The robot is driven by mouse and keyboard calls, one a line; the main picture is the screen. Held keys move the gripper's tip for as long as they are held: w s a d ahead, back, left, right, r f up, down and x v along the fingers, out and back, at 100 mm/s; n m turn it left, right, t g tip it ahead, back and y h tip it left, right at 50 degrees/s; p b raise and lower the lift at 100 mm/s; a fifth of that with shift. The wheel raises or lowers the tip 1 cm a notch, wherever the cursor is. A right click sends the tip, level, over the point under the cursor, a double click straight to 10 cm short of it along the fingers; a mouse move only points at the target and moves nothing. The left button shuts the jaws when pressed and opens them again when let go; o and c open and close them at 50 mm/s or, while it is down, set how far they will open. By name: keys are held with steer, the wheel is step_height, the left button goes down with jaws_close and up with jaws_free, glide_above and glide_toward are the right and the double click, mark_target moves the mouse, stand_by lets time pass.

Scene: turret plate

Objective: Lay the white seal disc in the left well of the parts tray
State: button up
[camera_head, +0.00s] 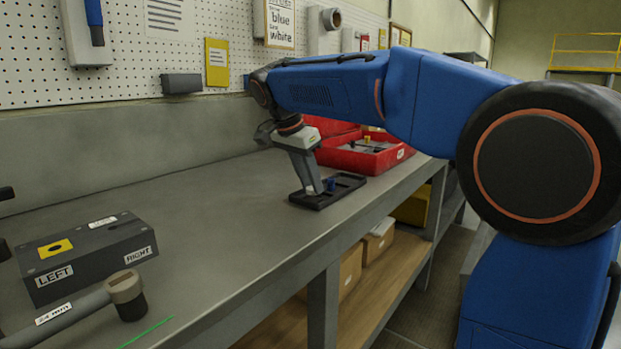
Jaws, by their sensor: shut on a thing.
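My gripper (311,188) points down at the small black parts tray (303,202), with its fingertips low over the tray's left part. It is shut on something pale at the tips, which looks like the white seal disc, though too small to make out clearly. I cannot tell whether it touches the tray floor. A small blue piece (331,185) stands in the tray just right of the fingertips. The fingers hide part of the left well.
A red open case (368,158) with parts stands behind the tray. A dark block (92,254) labelled LEFT and RIGHT, with a yellow patch, sits at the near left. A grey handled tool (75,308) lies before it. The bench between is clear.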

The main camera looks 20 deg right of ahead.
steer(key=shift+f, duration=0.7)
stand_by(1.6)
steer(key=o, duration=1.1)
steer(key=shift+r, duration=0.1)
steer(key=v, duration=1.7)
steer(key=shift+r, duration=0.15)
steer(key=shift+s, duration=0.15)
